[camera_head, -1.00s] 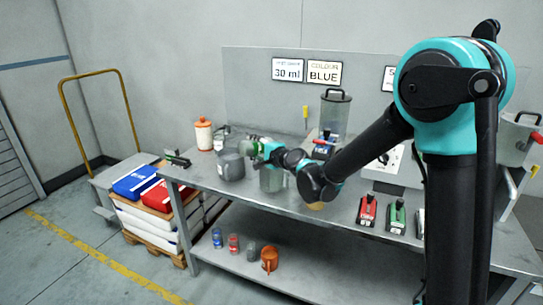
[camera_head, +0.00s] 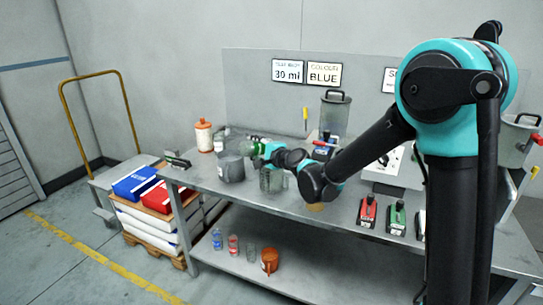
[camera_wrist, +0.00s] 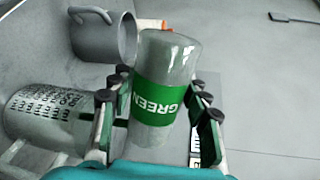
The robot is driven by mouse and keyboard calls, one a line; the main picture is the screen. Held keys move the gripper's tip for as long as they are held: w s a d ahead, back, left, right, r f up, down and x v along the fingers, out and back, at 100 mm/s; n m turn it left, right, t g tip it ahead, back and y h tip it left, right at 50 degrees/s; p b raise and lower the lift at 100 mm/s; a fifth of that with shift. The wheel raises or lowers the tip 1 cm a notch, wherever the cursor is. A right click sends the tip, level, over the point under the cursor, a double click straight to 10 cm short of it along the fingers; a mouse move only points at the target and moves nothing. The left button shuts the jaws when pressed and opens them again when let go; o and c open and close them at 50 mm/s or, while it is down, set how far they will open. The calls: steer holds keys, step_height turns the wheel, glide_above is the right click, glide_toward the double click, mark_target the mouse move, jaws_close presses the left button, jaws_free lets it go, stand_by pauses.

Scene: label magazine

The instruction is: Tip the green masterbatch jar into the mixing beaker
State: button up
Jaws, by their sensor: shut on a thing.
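My gripper (camera_wrist: 158,115) is shut on the green masterbatch jar (camera_wrist: 165,60), a clear jar with a green band reading GREEN. The lettering is turned over in the wrist view; how much is inside I cannot tell. In the head view the jar (camera_head: 256,148) is small and partly hidden by the gripper (camera_head: 266,151), above the bench. The mixing beaker (camera_wrist: 38,112), clear with dark printed marks, lies beside the jar on the left in the wrist view. In the head view the beaker (camera_head: 271,181) stands on the bench just below the gripper.
A grey jug (camera_head: 231,167) stands left of the beaker, and an orange-topped container (camera_head: 203,134) behind it. Red (camera_head: 367,211) and green (camera_head: 396,217) devices stand at the right front. A sign (camera_head: 324,74) reads COLOUR BLUE.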

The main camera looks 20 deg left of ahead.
stand_by(0.4)
steer(key=shift+s+a+f+n, duration=0.25)
steer(key=shift+s+f+n, duration=0.1)
steer(key=shift+f+n, duration=0.4)
steer(key=shift+s+a+f+n+t, duration=0.15)
steer(key=shift+f+n, duration=0.2)
steer(key=shift+n, duration=0.2)
steer(key=shift+s+f+n+t, duration=0.1)
steer(key=shift+f+n+t, duration=0.05)
steer(key=shift+f+n, duration=0.3)
steer(key=shift+n+h, duration=0.25)
steer(key=shift+h, duration=0.05)
steer(key=shift+s+a+f, duration=0.1)
steer(key=shift+s, duration=0.05)
steer(key=shift+s+a+f+n+t+p, duration=0.3)
steer(key=shift+f+n+t+p, duration=0.4)
steer(key=shift+f+n, duration=1.1)
steer(key=shift+s+a+f+n+t+p, duration=0.15)
steer(key=shift+s+f+n+t+p, duration=0.55)
steer(key=shift+n, duration=1.9)
steer(key=shift+a+f+n+t+p, duration=0.3)
steer(key=shift+f+n+p, duration=0.65)
steer(key=shift+f+n, duration=1)
